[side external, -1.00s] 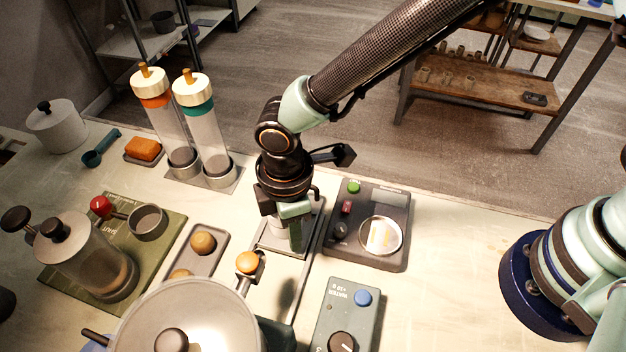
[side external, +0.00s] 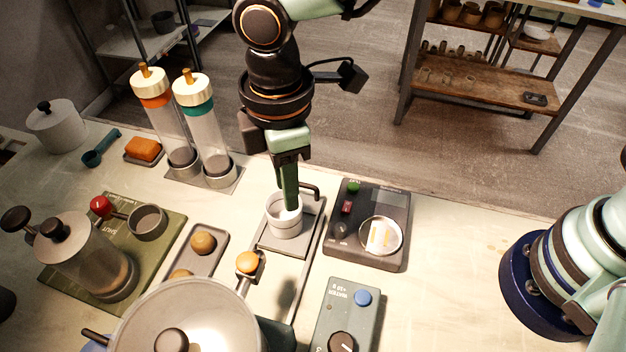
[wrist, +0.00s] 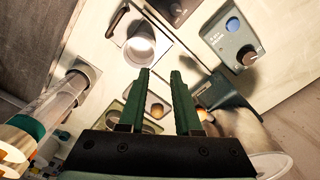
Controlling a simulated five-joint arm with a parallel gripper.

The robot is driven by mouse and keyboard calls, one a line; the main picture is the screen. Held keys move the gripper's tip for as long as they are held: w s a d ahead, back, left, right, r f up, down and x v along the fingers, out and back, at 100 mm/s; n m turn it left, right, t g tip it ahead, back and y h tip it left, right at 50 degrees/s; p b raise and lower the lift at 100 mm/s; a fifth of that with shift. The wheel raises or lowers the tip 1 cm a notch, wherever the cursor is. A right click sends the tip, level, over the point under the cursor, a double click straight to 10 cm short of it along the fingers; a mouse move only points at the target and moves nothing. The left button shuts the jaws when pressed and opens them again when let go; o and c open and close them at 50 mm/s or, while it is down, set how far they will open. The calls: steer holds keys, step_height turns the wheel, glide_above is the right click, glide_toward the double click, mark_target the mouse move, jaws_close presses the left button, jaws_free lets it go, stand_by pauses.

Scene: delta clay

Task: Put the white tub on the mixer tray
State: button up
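The white tub (side external: 284,228) stands upright on the grey mixer tray (side external: 268,244) in the side view. The tub also shows in the wrist view (wrist: 140,50), beyond my fingertips, with its round mouth facing the camera. My gripper (side external: 289,207) is over the tub in the side view, and its finger overlaps the tub's rim. In the wrist view my gripper (wrist: 160,72) has its two green fingers apart with nothing between them.
A dark scale (side external: 370,255) with a round pan is right of the tray. A control box (side external: 345,312) with a blue button and a large pot (side external: 190,318) are in front. Two clear cylinders (side external: 208,135) stand at the back left. Bare table lies right of the scale.

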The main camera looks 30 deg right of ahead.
steer(key=w+d+r+m+t+y, duration=0.1)
steer(key=w+d+r+m, duration=0.25)
steer(key=d, duration=0.45)
steer(key=w+d+r+m+t, duration=0.1)
steer(key=w+d+r+m, duration=0.1)
steer(key=d+r+m, duration=0.45)
steer(key=s+d+m+t, duration=0.1)
steer(key=s+d+m, duration=0.1)
steer(key=d, duration=0.7)
steer(key=s+d+m+t+h, duration=0.1)
steer(key=s+d+m+t, duration=0.1)
steer(key=d, duration=0.8)
steer(key=shift+s+m+t, duration=0.3)
steer(key=shift+s+m, duration=0.15)
steer(key=shift+m, duration=0.65)
steer(key=shift+o, duration=0.3)
